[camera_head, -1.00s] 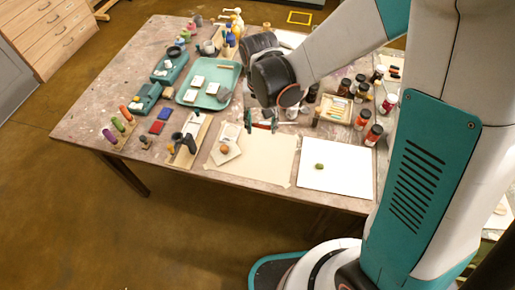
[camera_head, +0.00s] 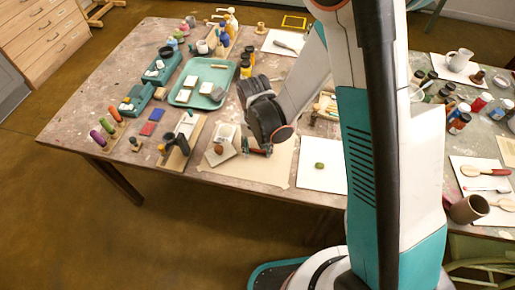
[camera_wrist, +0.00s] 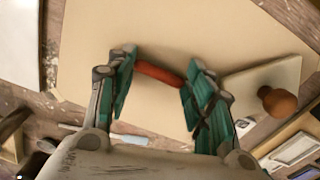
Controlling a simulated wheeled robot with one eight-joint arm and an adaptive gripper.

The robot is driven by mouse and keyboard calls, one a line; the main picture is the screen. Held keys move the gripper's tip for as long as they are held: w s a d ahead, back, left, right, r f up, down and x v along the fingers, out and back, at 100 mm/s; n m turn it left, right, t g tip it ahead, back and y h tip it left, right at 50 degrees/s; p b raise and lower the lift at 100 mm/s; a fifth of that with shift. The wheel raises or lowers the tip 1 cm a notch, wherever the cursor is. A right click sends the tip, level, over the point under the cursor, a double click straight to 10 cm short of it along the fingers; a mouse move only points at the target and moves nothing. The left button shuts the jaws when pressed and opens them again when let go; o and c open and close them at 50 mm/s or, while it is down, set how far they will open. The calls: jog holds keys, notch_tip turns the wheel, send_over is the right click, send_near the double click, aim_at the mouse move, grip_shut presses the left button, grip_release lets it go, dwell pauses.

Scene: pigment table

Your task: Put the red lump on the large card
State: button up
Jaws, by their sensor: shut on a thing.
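My gripper (camera_head: 257,149) is shut on a red lump. In the wrist view the red lump (camera_wrist: 160,73) is a short bar lying across between the two teal fingers (camera_wrist: 160,88). It is over the large beige card (camera_wrist: 210,30); I cannot tell whether it touches the card. In the head view the beige card (camera_head: 275,172) lies near the table's front edge, partly behind my gripper. A white card (camera_head: 323,178) with a green lump (camera_head: 319,165) lies to its right.
A teal tray (camera_head: 218,78) stands behind. Bottles (camera_head: 459,122) stand at the right.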

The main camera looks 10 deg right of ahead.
aim_at(256, 150)
jog(key=shift+f+b, duration=0.25)
jog(key=shift+b, duration=0.05)
jog(key=o, duration=0.7)
jog(key=shift+c, duration=0.2)
notch_tip(256, 150, up, 13)
jog(key=p, duration=0.5)
jog(key=shift+a+f, duration=0.15)
jog(key=shift+a, duration=0.05)
